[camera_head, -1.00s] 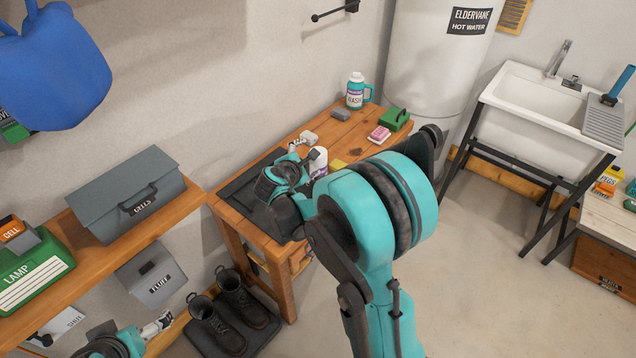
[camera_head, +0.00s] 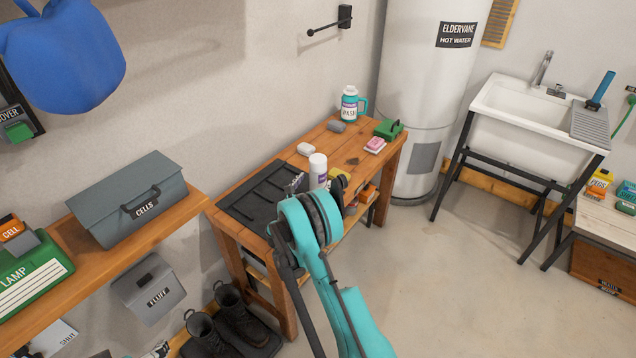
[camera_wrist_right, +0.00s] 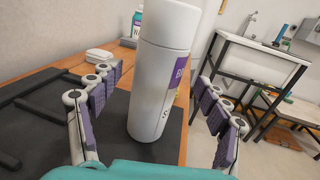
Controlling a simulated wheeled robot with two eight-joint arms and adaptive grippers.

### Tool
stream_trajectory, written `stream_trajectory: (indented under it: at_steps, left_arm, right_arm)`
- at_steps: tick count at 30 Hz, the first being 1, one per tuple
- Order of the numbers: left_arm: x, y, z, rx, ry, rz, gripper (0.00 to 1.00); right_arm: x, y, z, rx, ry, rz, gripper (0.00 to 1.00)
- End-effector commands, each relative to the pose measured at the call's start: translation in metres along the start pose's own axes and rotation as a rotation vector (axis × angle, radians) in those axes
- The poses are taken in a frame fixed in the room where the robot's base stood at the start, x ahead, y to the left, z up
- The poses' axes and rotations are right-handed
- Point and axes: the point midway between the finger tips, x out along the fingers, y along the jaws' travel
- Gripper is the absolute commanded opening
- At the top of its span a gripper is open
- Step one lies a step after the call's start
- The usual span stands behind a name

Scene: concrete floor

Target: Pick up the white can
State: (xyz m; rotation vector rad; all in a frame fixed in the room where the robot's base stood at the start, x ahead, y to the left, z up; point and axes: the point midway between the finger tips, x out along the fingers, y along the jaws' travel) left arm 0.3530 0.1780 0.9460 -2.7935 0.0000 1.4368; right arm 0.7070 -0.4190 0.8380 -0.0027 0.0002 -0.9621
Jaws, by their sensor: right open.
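The white can (camera_head: 318,171) stands upright on the black mat (camera_head: 249,206) on the wooden bench, with a purple label on its side. My right gripper (camera_head: 297,184) is low at the bench, just left of and in front of the can, and my arm hides part of it. In the right wrist view the can (camera_wrist_right: 160,80) stands between the spread fingers of my open right gripper (camera_wrist_right: 158,122), with gaps on both sides. My left gripper (camera_head: 160,350) barely shows at the bottom edge, and its jaws cannot be made out.
On the bench (camera_head: 286,154) are a white soap-like block (camera_head: 306,149), a grey block (camera_head: 336,126), a teal jug (camera_head: 350,104), a pink-and-white block (camera_head: 375,145) and a green item (camera_head: 388,130). The water heater (camera_head: 425,90) stands behind. Boots (camera_head: 236,316) are below on the floor.

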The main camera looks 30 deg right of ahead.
Motion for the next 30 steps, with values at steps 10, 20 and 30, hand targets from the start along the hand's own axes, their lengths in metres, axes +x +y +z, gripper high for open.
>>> stream_trajectory:
  at_steps: [10,20,30]
  left_arm:
    - [0.015,0.000,0.011,0.000,0.000,0.000,1.00]
    - [0.014,0.000,0.010,0.000,0.000,0.000,1.00]
    - [0.014,0.000,0.010,0.000,0.000,0.000,1.00]
  right_arm:
    - [0.039,0.002,-0.003,0.002,0.001,0.000,0.77]
    - [0.039,0.002,-0.002,0.002,0.001,0.001,0.37]
    - [0.038,0.002,-0.001,0.002,0.001,0.001,0.06]
